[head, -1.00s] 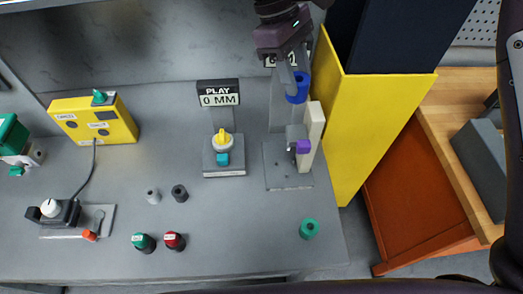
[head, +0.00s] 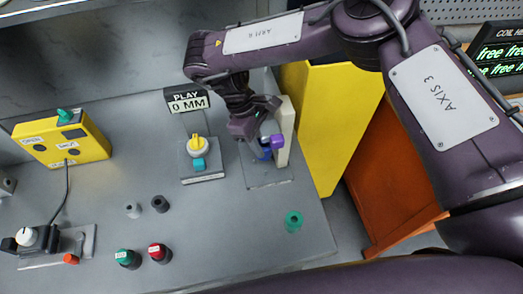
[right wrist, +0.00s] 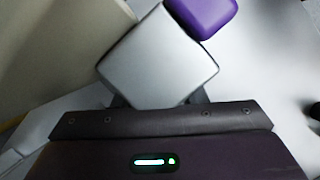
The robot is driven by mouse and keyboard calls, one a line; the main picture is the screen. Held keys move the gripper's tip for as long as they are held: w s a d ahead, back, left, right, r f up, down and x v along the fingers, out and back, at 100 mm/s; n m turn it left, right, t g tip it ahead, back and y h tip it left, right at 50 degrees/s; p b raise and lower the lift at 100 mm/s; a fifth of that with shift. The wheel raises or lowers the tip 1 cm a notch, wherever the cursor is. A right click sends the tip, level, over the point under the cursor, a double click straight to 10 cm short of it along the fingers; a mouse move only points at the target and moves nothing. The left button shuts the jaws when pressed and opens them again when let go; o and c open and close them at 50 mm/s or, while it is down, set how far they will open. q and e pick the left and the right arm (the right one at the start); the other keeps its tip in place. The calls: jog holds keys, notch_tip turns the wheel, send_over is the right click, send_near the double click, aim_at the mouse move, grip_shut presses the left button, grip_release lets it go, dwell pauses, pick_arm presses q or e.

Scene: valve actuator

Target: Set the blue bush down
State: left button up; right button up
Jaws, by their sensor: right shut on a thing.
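The blue bush (head: 262,154) shows in the head view as a small patch of blue at the tips of my right gripper (head: 259,145). The gripper is shut on it, low over the grey fixture plate (head: 262,178), just left of the purple part (head: 277,141) and the pale upright post (head: 285,125). Most of the bush is hidden by the gripper, so I cannot tell whether it touches anything below. The right wrist view shows a grey block (right wrist: 160,58) with the purple part (right wrist: 202,12) beside it, but not the bush. My left gripper is not in view.
A yellow bin (head: 335,130) stands close to the right of the fixture. The PLAY gauge stand (head: 203,178) is to the left. A green ring (head: 293,221) lies in front, near the bench edge. Two small bushes (head: 160,204) (head: 133,210) lie front left.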

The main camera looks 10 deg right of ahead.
jog(key=shift+f, duration=0.65)
jog(key=shift+a+f, duration=0.1)
jog(key=shift+f, duration=0.2)
notch_tip(320, 180, down, 3)
jog(key=shift+s+f, duration=0.1)
jog(key=shift+f, duration=0.4)
jog(key=o, duration=0.8)
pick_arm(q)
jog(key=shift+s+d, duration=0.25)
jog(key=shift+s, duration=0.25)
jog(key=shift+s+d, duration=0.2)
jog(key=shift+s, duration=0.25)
pick_arm(e)
jog(key=shift+o, duration=0.2)
